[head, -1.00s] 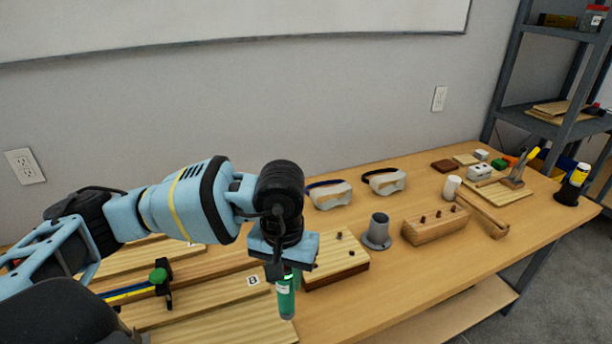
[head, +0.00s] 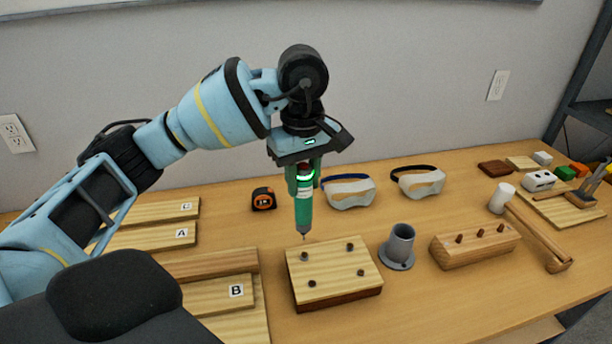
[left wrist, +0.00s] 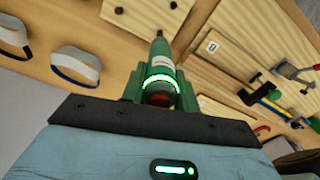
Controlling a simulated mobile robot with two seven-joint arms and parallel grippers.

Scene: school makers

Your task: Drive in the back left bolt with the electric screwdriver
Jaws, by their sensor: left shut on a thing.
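My left gripper (head: 304,162) is shut on the green electric screwdriver (head: 304,212), which hangs almost upright with its bit pointing down. A green ring glows on it; it also shows in the left wrist view (left wrist: 160,66). The bit tip is just above the back left bolt (head: 304,256), near the back left corner of the light wooden board (head: 334,266); a small gap appears between them. The other bolts are the back right (head: 350,246), front left (head: 312,284) and front right (head: 360,272). All stick up from the board. My right gripper is out of view.
A grey cup-like holder (head: 399,245) stands right of the board, beside a wooden block with pegs (head: 474,244). Goggles (head: 349,192) and a tape measure (head: 264,199) lie behind. Lettered planks (head: 220,294) lie to the left. A mallet (head: 535,235) lies at right.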

